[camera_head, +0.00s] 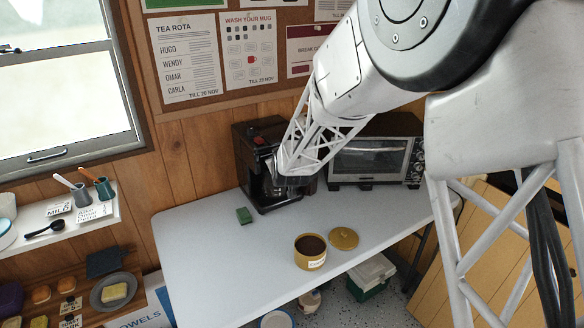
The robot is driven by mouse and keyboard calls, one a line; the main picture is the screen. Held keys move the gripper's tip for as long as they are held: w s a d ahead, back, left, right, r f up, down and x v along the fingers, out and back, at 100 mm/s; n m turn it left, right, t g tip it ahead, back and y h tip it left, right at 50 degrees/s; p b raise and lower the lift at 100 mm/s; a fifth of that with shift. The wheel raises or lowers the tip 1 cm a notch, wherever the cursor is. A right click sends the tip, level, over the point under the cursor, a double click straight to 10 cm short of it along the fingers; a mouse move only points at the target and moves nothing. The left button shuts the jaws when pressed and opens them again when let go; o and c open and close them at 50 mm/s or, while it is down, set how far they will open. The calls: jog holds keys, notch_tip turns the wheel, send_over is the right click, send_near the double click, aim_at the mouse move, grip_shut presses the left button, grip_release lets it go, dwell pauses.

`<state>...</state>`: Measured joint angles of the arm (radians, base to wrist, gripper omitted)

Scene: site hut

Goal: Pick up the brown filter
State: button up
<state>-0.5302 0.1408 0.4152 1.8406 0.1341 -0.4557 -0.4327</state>
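I cannot make out a brown filter for certain in the head view. A black coffee machine (252,160) stands at the back of the white table (210,270). My gripper (280,188) is at the front of the machine and hides part of it. Its fingers are too small and dark to tell whether they are open or shut, or whether they hold anything. An open mustard tin (309,262) with a white label and dark brown contents stands near the table's front. Its round lid (343,238) lies to its right.
A green sponge-like block (244,215) lies left of the gripper. A toaster oven (368,160) stands at the back right, behind my arm. A shelf with mugs (103,188) is at the left. The table's left and front middle are clear.

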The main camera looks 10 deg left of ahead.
jog(key=shift+w+a+f, duration=0.1)
jog(key=shift+w+a, duration=0.05)
jog(key=shift+w, duration=0.15)
jog(key=shift+c, duration=0.2)
grip_shut()
dwell(0.3)
